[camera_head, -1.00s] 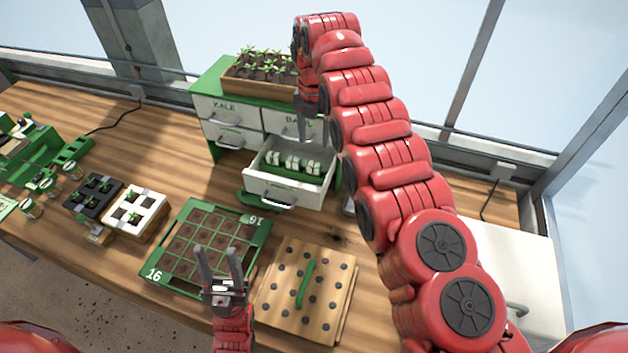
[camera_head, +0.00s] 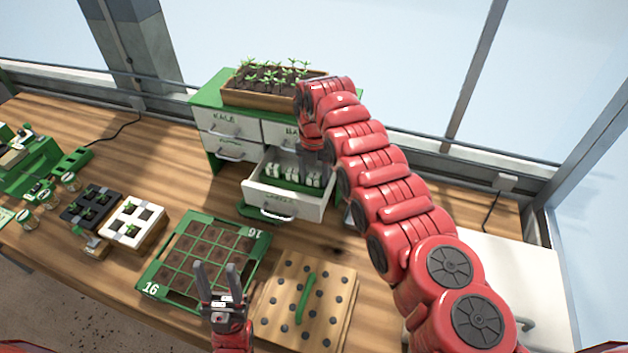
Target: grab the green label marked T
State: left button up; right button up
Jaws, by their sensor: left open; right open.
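An open drawer (camera_head: 287,206) sticks out from the lower right of a small white and green cabinet (camera_head: 222,122). Several small white labels or packets (camera_head: 292,174) with green around them stand inside it; I cannot make out a T on any of them. My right gripper (camera_head: 311,160) points down at the drawer's back right, partly hidden by its own arm; it is open. My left gripper (camera_head: 217,272) is open and empty above the front edge of the green seed tray (camera_head: 262,243).
A wooden board with holes and a green handle (camera_head: 335,287) lies right of the tray. Black (camera_head: 72,216) and white (camera_head: 152,236) cell trays stand to the left. A planter of seedlings (camera_head: 250,100) sits on the cabinet. Bare table lies left of the cabinet.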

grip_shut()
